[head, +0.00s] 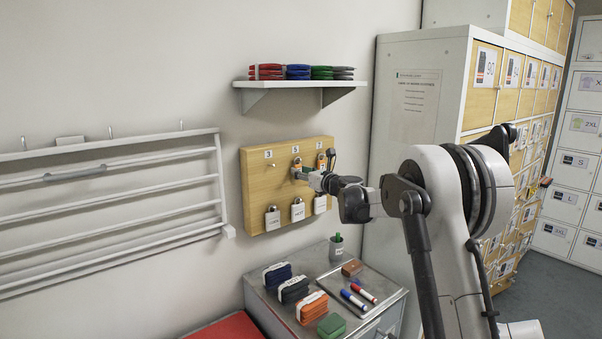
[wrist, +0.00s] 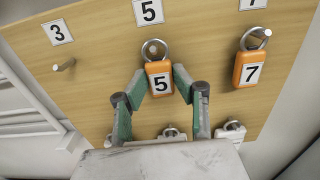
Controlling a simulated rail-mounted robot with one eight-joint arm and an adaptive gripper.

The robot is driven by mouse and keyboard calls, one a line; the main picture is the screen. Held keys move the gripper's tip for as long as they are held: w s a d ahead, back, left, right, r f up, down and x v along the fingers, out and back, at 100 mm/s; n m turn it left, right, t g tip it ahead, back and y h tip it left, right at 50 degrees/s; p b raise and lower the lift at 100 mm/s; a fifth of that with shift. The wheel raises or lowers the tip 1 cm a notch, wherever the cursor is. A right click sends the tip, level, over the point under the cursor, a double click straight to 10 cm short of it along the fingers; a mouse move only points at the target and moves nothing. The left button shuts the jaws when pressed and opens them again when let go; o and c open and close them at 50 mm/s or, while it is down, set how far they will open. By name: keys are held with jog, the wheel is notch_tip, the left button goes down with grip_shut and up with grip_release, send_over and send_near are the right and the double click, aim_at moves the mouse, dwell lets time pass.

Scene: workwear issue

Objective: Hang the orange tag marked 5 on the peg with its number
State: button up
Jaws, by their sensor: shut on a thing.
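The orange tag marked 5 (wrist: 160,82) is upright between the fingertips of my gripper (wrist: 158,84), which is shut on its sides. Its metal ring (wrist: 155,49) is just below the number 5 label (wrist: 149,11). The ring lies over the spot of the 5 peg; I cannot tell for sure whether it is around the peg or in front of it. In the head view the tag (head: 297,162) is close to the wooden board (head: 256,200), with my gripper (head: 300,174) reaching in from the right.
An orange tag marked 7 (wrist: 248,70) hangs on the peg to the right, close to my right finger. The peg under 3 (wrist: 64,65) is bare. White padlock-shaped tags (head: 272,219) hang along the lower board. A shelf (head: 300,84) is above; a cluttered cabinet top (head: 265,300) is below.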

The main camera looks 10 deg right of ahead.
jog(key=o, duration=1)
jog(key=v, duration=1.2)
jog(key=s+a+f+n+g+h+b, duration=0.1)
jog(key=s+a+n+g+b, duration=0.15)
jog(key=s+n, duration=0.5)
jog(key=s+a+f+n+g+b, duration=0.15)
jog(key=s+a+n, duration=0.25)
jog(key=s, duration=0.6)
jog(key=s+a+f+n+g+h+b, duration=0.15)
jog(key=s+a+n, duration=0.3)
jog(key=s, duration=0.45)
jog(key=s+d+f+n+g+h+b, duration=0.1)
jog(key=s+d+f+n+h, duration=0.1)
jog(key=s+f+n, duration=0.3)
jog(key=s+d+f+n+g+h+b, duration=0.1)
jog(key=s+f+n, duration=0.3)
jog(key=s, duration=0.9)
jog(key=s+d+f+n+g+h+b, duration=0.1)
jog(key=s+d+f+n+h+b, duration=0.1)
jog(key=s+f+n, duration=0.3)
jog(key=shift+s+d+f+n+g+h, duration=0.1)
jog(key=shift+s+d+f, duration=0.25)
jog(key=shift+s, duration=0.35)
jog(key=shift+s+d+f+n+g+h, duration=0.15)
jog(key=shift+s+f, duration=0.25)
jog(key=shift+s, duration=0.25)
jog(key=shift+s+d+f+n+h, duration=0.1)
jog(key=shift+s+d+f, duration=0.1)
jog(key=shift+s+f, duration=0.35)
jog(key=shift+s+r, duration=0.15)
